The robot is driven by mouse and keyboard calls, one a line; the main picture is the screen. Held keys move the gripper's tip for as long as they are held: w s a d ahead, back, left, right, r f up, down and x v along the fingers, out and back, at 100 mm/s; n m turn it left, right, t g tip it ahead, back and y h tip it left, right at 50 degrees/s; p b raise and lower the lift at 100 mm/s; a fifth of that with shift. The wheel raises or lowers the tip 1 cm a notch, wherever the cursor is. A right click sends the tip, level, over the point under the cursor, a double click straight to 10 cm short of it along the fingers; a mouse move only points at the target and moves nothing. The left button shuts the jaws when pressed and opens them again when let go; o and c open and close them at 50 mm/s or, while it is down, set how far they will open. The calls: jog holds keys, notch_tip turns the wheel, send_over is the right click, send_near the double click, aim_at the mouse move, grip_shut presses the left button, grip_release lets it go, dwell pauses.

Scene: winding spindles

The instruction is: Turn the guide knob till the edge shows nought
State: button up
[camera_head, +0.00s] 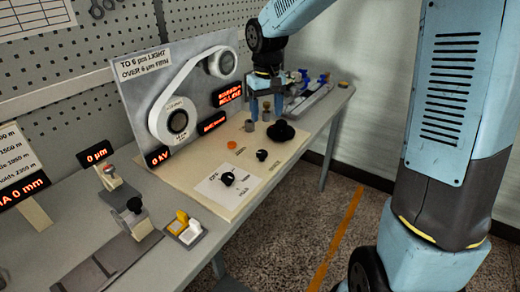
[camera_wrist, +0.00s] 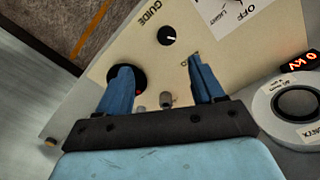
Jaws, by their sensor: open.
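The guide knob, a small black knob (camera_wrist: 168,36) with a white pointer line, sits on the cream panel beside the printed word GUIDE in the wrist view. In the head view, a small black knob (camera_head: 261,155) on the panel appears to be the same one. My gripper (camera_head: 265,108) is open and empty above the panel's back part, apart from the knob. Its blue fingers (camera_wrist: 160,80) show in the wrist view, with the guide knob beyond them. Red displays (camera_head: 228,93) and (camera_head: 212,122) stand on the upright board; their text is too small to read.
A large black round knob (camera_wrist: 125,78) and two grey posts (camera_wrist: 167,100) lie near my fingers. Another black knob (camera_head: 228,178) sits on a white plate. A tape reel (camera_head: 177,121) is on the board. Displays read 0 kV (camera_head: 158,157) and 0 µm (camera_head: 95,153).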

aim_at(262, 152)
jog(key=f, duration=1)
jog(key=w+a+f, duration=0.1)
jog(key=f, duration=0.4)
jog(key=shift+a, duration=0.1)
jog(key=c, duration=1)
jog(key=shift+c, duration=0.2)
jog(key=shift+n, duration=0.5)
